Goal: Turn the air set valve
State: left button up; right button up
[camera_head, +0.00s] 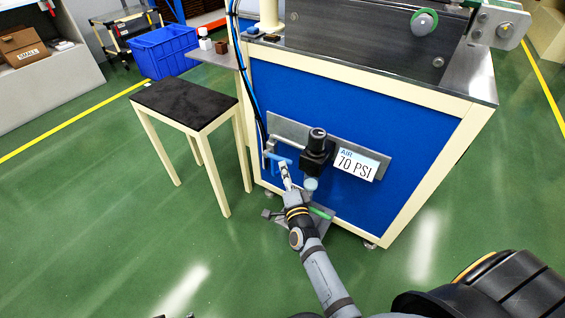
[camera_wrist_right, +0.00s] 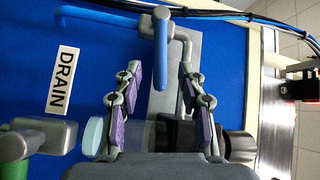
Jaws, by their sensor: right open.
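The air set valve shows a blue bar handle (camera_head: 277,157) on the grey bracket of the blue machine panel. In the right wrist view the handle (camera_wrist_right: 160,45) stands lengthwise between the two fingertips, with gaps on both sides. My right gripper (camera_head: 284,168) is at the handle in the head view, and its purple-padded fingers (camera_wrist_right: 160,75) are spread apart, holding nothing. A black regulator (camera_head: 316,147) with a pale bowl (camera_head: 311,184) is just right of the gripper. The wrist view shows this bowl (camera_wrist_right: 94,135) behind the left finger. My left gripper is not in view.
A "70 PSI" sign (camera_head: 357,163) is right of the regulator. A green drain handle (camera_head: 320,213) sits low beside my right arm, near the "DRAIN" label (camera_wrist_right: 62,80). Blue hoses (camera_head: 246,85) run down the machine corner. A black-topped table (camera_head: 186,103) stands left; green floor is open in front.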

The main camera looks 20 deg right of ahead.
aim_at(281, 158)
jog(key=w, duration=0.4)
jog(key=w+d, duration=0.1)
jog(key=w, duration=0.1)
jog(key=shift+r, duration=0.15)
jog(key=shift+a, duration=0.1)
jog(key=shift+s, duration=0.1)
grip_shut()
jog(key=shift+r, duration=0.1)
